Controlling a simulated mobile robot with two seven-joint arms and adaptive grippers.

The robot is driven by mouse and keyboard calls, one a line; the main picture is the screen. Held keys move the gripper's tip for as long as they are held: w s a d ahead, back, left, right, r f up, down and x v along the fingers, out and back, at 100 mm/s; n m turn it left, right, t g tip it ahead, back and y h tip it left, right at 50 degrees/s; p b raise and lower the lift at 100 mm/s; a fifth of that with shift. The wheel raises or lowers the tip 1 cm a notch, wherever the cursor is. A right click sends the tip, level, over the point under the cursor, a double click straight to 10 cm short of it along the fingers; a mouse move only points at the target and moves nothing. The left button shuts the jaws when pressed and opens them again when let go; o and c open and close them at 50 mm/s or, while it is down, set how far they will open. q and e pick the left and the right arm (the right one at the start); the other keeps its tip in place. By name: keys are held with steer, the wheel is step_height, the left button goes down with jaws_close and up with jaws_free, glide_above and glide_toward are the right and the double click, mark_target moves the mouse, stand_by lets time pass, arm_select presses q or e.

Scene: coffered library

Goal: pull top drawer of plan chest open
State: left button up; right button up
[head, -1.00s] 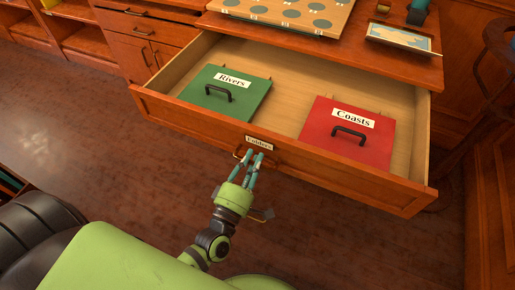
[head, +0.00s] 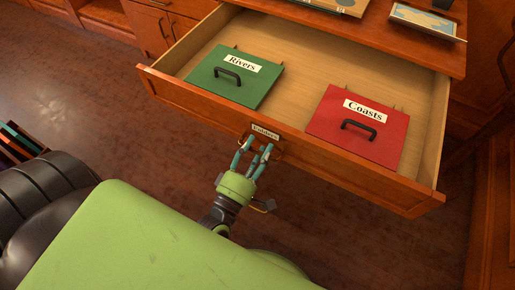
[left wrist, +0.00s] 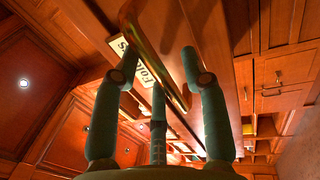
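The plan chest's top drawer (head: 330,168) is pulled well out, with its inside in full view in the head view. Its front carries a "Folders" label and a brass handle, which shows in the left wrist view (left wrist: 160,55). My left gripper (head: 253,152) is at this handle. Its teal fingers are spread on both sides of the bar, with gaps between, so it looks open around the handle. A green "Rivers" folder box (head: 232,84) and a red "Coasts" folder box (head: 350,140) lie in the drawer. My right gripper is not in view.
The chest top (head: 370,40) holds a framed map (head: 425,20) at the right. Cabinet doors (head: 160,28) stand to the left of the drawer. Dark floor (head: 90,95) is clear in front of them. Books (head: 20,140) stand at the left edge.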

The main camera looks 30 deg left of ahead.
arm_select(q)
steer(key=s+f, duration=0.2)
steer(key=s, duration=0.9)
steer(key=shift+s+a, duration=0.2)
steer(key=shift+s, duration=0.2)
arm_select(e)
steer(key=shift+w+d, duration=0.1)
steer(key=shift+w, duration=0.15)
arm_select(q)
steer(key=shift+f, duration=0.1)
steer(key=s+f+m+g+h+p, duration=0.25)
steer(key=f+m+g+p, duration=0.7)
steer(key=f, duration=1.25)
steer(key=s+a+f+m+g+y, duration=0.1)
steer(key=s+f+m+g, duration=0.3)
steer(key=s, duration=0.4)
steer(key=s+a+f+m+g+y+p, duration=0.1)
steer(key=s+a+f+m+g+y, duration=0.1)
steer(key=s+a+f+m+g, duration=0.2)
steer(key=s+f+m+g, duration=0.1)
steer(key=s+m, duration=0.1)
steer(key=s, duration=0.1)
steer(key=shift+s+f, duration=0.2)
steer(key=shift+s, duration=0.15)
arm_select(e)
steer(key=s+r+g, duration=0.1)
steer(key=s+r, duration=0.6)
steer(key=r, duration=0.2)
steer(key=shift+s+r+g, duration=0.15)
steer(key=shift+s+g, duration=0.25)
